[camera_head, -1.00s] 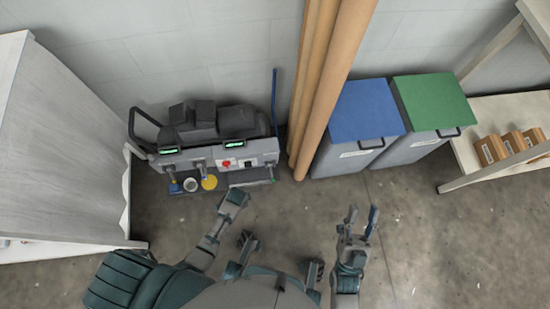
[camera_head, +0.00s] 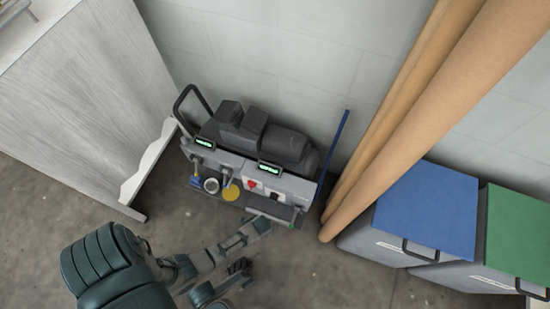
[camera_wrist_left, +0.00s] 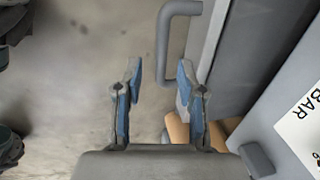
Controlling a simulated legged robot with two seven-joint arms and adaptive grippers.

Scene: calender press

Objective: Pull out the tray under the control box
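The grey control box (camera_head: 262,172) stands against the wall in the head view, with two green-lit displays and a red switch. My left gripper (camera_head: 264,224) is just in front of the tray's right part. In the left wrist view my left gripper (camera_wrist_left: 159,78) is open and empty between its fingers. A grey bent handle (camera_wrist_left: 168,42) lies beyond the fingertips; contact cannot be told. My right gripper is not in view.
Cardboard tubes (camera_head: 415,110) lean to the right of the box, beside a blue-lidded bin (camera_head: 427,208) and a green-lidded bin (camera_head: 517,235). A pale cabinet (camera_head: 85,85) stands at the left. The floor in front has free room.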

